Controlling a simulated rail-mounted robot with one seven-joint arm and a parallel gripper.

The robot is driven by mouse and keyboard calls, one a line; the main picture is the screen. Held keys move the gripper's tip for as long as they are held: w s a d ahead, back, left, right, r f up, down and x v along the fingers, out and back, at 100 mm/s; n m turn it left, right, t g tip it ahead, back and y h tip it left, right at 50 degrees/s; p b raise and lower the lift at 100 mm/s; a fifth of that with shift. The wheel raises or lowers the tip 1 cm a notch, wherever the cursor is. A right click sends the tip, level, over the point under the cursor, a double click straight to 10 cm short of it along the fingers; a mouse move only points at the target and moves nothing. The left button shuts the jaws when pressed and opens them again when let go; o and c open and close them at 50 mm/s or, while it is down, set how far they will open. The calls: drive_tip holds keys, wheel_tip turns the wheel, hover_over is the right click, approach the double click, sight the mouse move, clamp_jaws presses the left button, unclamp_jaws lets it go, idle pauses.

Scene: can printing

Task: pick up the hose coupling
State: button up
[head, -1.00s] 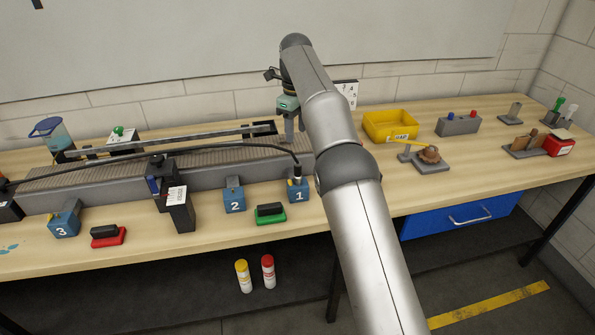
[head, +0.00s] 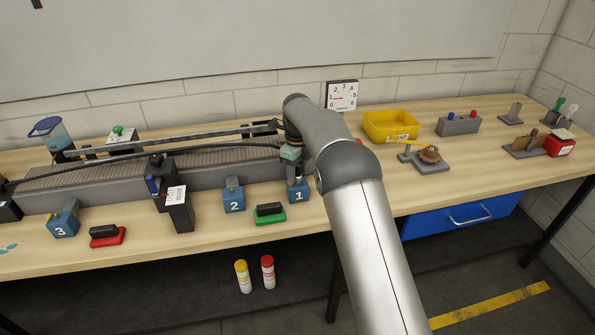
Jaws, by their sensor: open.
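The black hose (head: 220,147) runs above the conveyor to the blue block marked 1 (head: 299,195). The hose coupling at its right end, at the top of that block, is mostly hidden by my gripper. My gripper (head: 295,175) is open and points down at the top of block 1, with its fingers around or just beside the coupling. I cannot tell whether they touch it.
Blue blocks marked 2 (head: 234,199) and 3 (head: 63,225) stand along the front of the bench. A green-based pad (head: 270,217) lies just left of block 1. A dark printer-like unit (head: 180,215) stands farther left.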

drive_tip(key=shift+f, duration=0.25)
clamp_jaws()
drive_tip(key=shift+r, duration=0.15)
drive_tip(key=shift+r, duration=0.25)
wheel_tip(320, 180, up, 2)
drive_tip(key=shift+r+b, duration=0.1)
drive_tip(key=shift+b, duration=0.2)
drive_tip(key=s+a+r+b, duration=0.4)
drive_tip(key=s+a+r, duration=0.4)
drive_tip(key=s+r, duration=0.25)
wheel_tip(320, 180, up, 7)
drive_tip(key=s+p, duration=0.1)
drive_tip(key=p, duration=0.6)
drive_tip(key=shift+p, duration=0.35)
